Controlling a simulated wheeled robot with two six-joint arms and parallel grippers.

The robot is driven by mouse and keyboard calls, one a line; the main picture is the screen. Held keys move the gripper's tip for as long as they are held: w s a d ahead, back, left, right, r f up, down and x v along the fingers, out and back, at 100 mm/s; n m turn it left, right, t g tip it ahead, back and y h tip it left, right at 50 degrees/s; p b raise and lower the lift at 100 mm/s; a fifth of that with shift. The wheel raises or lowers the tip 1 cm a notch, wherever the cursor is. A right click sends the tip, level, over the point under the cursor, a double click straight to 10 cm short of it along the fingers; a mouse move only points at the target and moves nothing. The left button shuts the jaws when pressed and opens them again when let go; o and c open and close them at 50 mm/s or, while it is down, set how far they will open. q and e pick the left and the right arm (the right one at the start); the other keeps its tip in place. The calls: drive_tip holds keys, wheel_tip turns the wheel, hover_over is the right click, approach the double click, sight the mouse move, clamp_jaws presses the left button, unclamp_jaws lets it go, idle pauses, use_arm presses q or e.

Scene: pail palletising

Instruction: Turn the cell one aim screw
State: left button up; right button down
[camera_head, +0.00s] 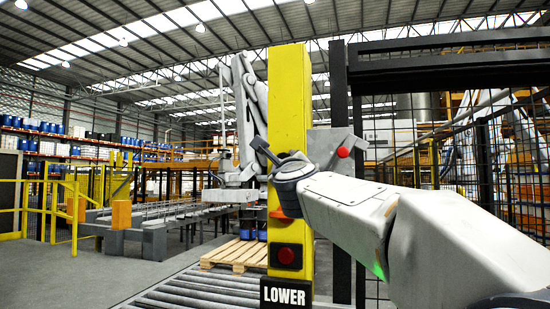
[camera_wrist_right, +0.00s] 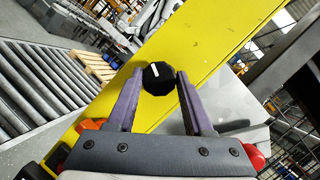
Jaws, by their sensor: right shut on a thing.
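The aim screw is a black faceted knob (camera_wrist_right: 159,78) with a white mark on its face, on the yellow post (camera_wrist_right: 205,45). In the right wrist view the two purple-grey fingers of my right gripper (camera_wrist_right: 160,82) are shut on this knob, one on each side. The white mark runs slanted on the knob's face. In the head view my right arm reaches in from the right to the yellow post (camera_head: 287,95); the knob is not clearly visible there. My left gripper is not in view.
A red button (camera_head: 343,152) sits on a grey box beside the post. Another red button (camera_head: 286,256) is lower, above a LOWER sign (camera_head: 286,295). Behind are a roller conveyor (camera_head: 195,290), a wooden pallet (camera_head: 235,254) with blue pails and a black mesh fence (camera_head: 505,165).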

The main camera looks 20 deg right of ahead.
idle(0.4)
drive_tip(key=shift+c, duration=1.6)
unclamp_jaws()
drive_tip(key=shift+a, duration=0.1)
